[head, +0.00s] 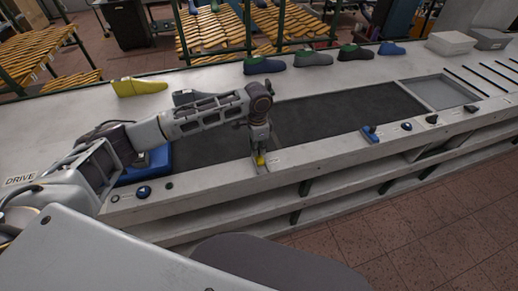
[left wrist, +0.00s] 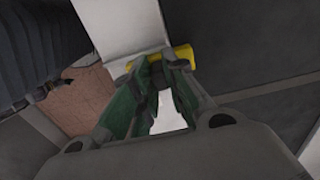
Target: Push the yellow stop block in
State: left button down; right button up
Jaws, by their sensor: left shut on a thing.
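The yellow stop block (head: 260,161) sits at the front rim of the bench, beside the dark belt. In the left wrist view the yellow stop block (left wrist: 183,57) lies crosswise at the fingertips, and its ends show past them. My left gripper (head: 259,155) points down from above and is shut on the block. In the left wrist view its green-sided fingers (left wrist: 160,68) hide the middle of the block. My right gripper is not in view.
The dark belt (head: 335,115) runs along the bench. Several shoe lasts (head: 313,59) stand along the back edge, with a yellow last (head: 138,87) at the left. A blue lever (head: 370,133) and knobs sit on the front rim to the right. A grey tray (head: 440,92) lies beyond.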

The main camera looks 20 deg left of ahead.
pick_arm(q)
jog(key=shift+w+a+r+p, duration=0.1)
jog(key=shift+w+a+p, duration=0.25)
jog(key=shift+w, duration=0.15)
jog(key=shift+w+a+r+p, duration=0.1)
jog(key=shift+w+a+p, duration=0.2)
jog(key=shift+w, duration=0.2)
jog(key=c, duration=1.4)
grip_release()
jog(key=shift+w+f, duration=0.1)
jog(key=shift+f, duration=0.05)
jog(key=shift+c, duration=0.2)
jog(key=shift+r, duration=0.2)
notch_tip(320, 180, up, 12)
jog(key=shift+f, duration=0.2)
jog(key=shift+f, duration=0.1)
